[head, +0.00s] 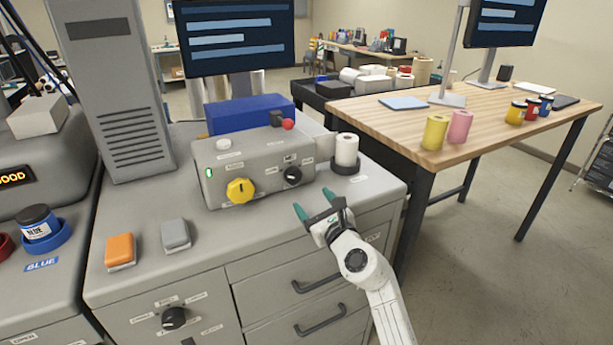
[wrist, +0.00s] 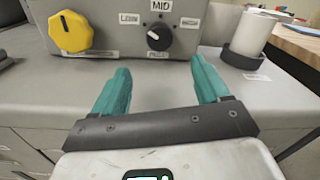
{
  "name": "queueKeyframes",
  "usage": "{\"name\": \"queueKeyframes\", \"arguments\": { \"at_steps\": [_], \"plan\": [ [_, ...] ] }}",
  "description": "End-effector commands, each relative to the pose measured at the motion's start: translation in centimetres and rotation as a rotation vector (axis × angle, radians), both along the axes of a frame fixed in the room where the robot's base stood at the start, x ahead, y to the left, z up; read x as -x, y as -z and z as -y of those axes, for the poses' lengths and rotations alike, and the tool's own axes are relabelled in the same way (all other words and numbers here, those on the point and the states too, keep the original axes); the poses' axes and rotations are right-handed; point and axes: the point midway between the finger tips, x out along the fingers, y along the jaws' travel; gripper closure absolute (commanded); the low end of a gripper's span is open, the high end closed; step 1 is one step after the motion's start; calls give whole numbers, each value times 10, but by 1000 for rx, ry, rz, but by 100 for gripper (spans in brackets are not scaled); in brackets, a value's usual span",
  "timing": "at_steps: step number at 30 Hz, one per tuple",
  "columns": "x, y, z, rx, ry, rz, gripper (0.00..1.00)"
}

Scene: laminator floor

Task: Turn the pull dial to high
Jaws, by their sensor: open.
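The pull dial is a small black knob (head: 292,175) on the front of a grey control box (head: 222,190). In the wrist view the black knob (wrist: 159,38) has LOW at its left, MID above, a label at its right and another below. A light mark shows on its upper-left side, though its exact setting is hard to tell. My gripper (head: 313,200) is open and empty, in front of the box and a little right of and below the dial. In the wrist view its teal fingers (wrist: 160,68) point toward the box, with the dial beyond the gap, apart from them.
A larger yellow knob (head: 240,190) is left of the dial. A white roll (head: 346,150) stands in a dark holder at the box's right. An orange block (head: 120,251) and a grey block (head: 175,236) lie on the cabinet top. The front surface near the dial is clear.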

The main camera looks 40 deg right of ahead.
Motion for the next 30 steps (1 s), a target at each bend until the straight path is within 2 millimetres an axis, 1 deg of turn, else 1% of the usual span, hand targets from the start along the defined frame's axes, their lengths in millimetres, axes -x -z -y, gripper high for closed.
{"name": "queueKeyframes", "arguments": {
  "at_steps": [5,12,18,24,30],
  "plan": [
    [-17,0,6,3,-1,-4,25],
    [-58,1,19,1,-1,-1,25],
    [-86,2,28,1,-1,0,25],
    [-99,1,33,2,-1,-2,25],
    [-101,0,34,1,-1,-1,25]
  ]
}}
